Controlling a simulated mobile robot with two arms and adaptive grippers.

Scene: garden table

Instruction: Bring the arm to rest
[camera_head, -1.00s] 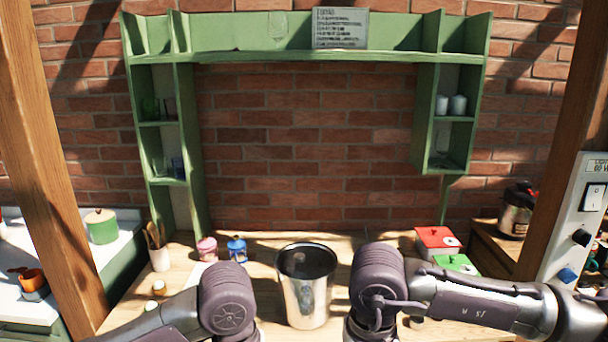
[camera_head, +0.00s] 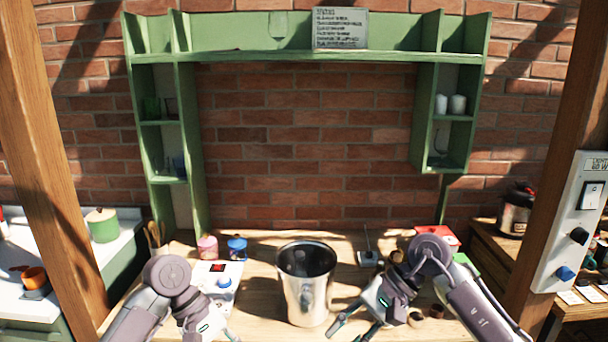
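My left arm comes in at the lower left, and its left gripper (camera_head: 226,334) points down at the bottom edge, where the frame cuts it off. Whether its fingers are apart does not show. My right arm bends at the lower right. Its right gripper (camera_head: 353,329) points down and to the left over the table, just right of the metal bucket (camera_head: 307,290). Its fingers are spread and nothing shows between them. The bucket stands upright between the two grippers, apart from both in the picture.
A white device with a red display (camera_head: 212,270) stands by my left arm. A pink jar (camera_head: 207,248) and blue jar (camera_head: 237,249) stand behind it. A small device with an antenna (camera_head: 368,257) and a red box (camera_head: 440,236) are at the right. The wooden tabletop behind the bucket is clear.

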